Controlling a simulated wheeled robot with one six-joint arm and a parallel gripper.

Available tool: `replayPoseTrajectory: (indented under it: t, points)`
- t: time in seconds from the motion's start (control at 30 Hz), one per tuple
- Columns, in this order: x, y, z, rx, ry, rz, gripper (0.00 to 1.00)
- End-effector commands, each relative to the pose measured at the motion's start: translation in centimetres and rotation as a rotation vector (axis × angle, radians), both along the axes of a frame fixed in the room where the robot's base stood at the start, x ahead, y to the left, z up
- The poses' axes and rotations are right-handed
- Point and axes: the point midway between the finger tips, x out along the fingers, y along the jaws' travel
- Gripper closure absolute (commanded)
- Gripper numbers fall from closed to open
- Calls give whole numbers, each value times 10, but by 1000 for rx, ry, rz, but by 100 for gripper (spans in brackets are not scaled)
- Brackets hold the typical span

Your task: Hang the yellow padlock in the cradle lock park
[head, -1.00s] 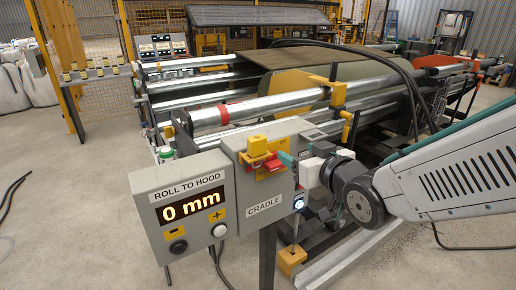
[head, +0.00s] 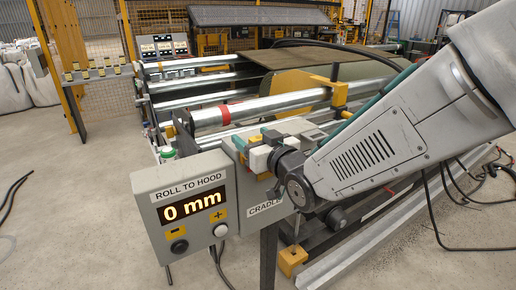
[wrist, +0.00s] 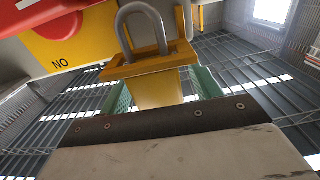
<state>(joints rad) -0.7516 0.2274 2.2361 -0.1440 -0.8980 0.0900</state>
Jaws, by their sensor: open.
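The yellow padlock (wrist: 153,72) with its grey shackle (wrist: 142,18) is in the middle of the wrist view, shackle upward. The two green fingers of my gripper (wrist: 160,92) stand open on either side of its body. In the head view my gripper (head: 254,150) is at the front of the grey cradle box (head: 264,208) and hides the padlock. A yellow upright piece (wrist: 185,20) stands behind the shackle in the wrist view; I cannot tell whether it is the lock park or whether the shackle hangs on anything.
A red handle (wrist: 42,12) and a yellow plate (wrist: 75,45) marked "NO" are close on the left in the wrist view. The "ROLL TO HOOD" display box (head: 187,205) reads 0 mm beside the cradle box. Metal rollers (head: 255,107) lie behind.

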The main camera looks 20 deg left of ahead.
Motion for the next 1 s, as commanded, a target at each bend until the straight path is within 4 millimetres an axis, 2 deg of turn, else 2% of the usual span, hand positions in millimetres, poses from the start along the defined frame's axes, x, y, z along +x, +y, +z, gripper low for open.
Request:
replayPoseTrajectory:
  t: [0.13, 0.17, 0.3, 0.33, 0.67, 0.77, 1.0]
  points:
    - [0, 0, 0, 0, 0, 0, 36]
    - [0, 0, 0, 0, 0, 0, 42]
    - [0, 0, 0, 0, 0, 0, 81]
    - [0, 0, 0, 0, 0, 0, 87]
    - [0, 0, 5, 2, -1, 0, 87]
    - [0, 0, 19, 4, -3, 0, 87]
    - [-1, -1, 68, 3, -4, 0, 87]
